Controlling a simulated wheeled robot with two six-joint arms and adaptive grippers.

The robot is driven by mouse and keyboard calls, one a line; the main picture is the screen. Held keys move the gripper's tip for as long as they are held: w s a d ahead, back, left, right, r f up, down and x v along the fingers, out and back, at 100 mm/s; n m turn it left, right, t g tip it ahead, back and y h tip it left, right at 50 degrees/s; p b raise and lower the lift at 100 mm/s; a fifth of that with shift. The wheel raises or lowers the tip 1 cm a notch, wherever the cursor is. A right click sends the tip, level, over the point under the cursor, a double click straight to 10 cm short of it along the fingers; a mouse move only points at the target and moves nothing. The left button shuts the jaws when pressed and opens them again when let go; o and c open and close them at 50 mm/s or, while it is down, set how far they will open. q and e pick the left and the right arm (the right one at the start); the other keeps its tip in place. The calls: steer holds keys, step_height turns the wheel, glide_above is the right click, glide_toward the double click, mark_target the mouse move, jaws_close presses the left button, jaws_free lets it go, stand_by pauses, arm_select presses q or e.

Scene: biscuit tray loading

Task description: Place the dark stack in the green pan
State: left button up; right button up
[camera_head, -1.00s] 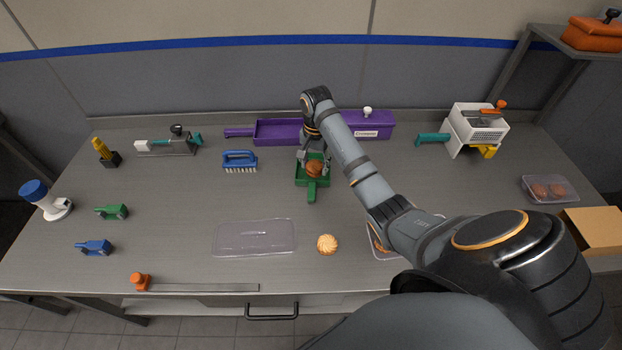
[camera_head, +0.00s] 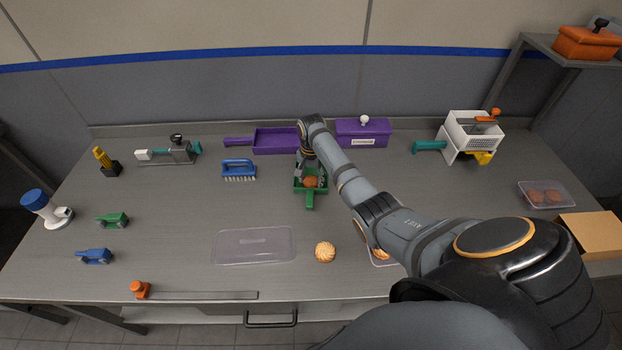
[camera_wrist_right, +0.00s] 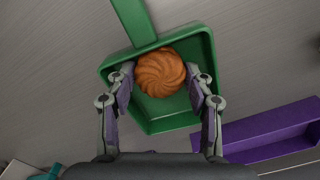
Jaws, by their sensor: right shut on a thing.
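The dark stack (camera_head: 311,182) shows as a brown, swirled round biscuit top inside the green pan (camera_head: 309,203). My right gripper (camera_head: 310,177) reaches down into the pan and is shut on the stack. In the right wrist view the two fingers of the right gripper (camera_wrist_right: 163,78) flank the stack (camera_wrist_right: 160,72) on both sides, within the walls of the green pan (camera_wrist_right: 165,124). The stack's underside is hidden, so I cannot tell whether it touches the pan floor. My left gripper is not in view.
A purple pan (camera_head: 275,141) and purple box (camera_head: 362,132) stand behind the green pan. A blue brush (camera_head: 239,169) lies to its left. In front are a clear lid (camera_head: 255,245) and a pale biscuit (camera_head: 325,252). A clear tray (camera_head: 547,195) with dark biscuits sits far right.

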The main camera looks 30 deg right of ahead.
mark_target(311, 180)
steer(key=o, duration=0.5)
steer(key=shift+f, duration=0.1)
steer(key=shift+c, duration=0.2)
step_height(311, 180, up, 12)
steer(key=b, duration=0.1)
steer(key=shift+r, duration=0.2)
steer(key=shift+f, duration=0.15)
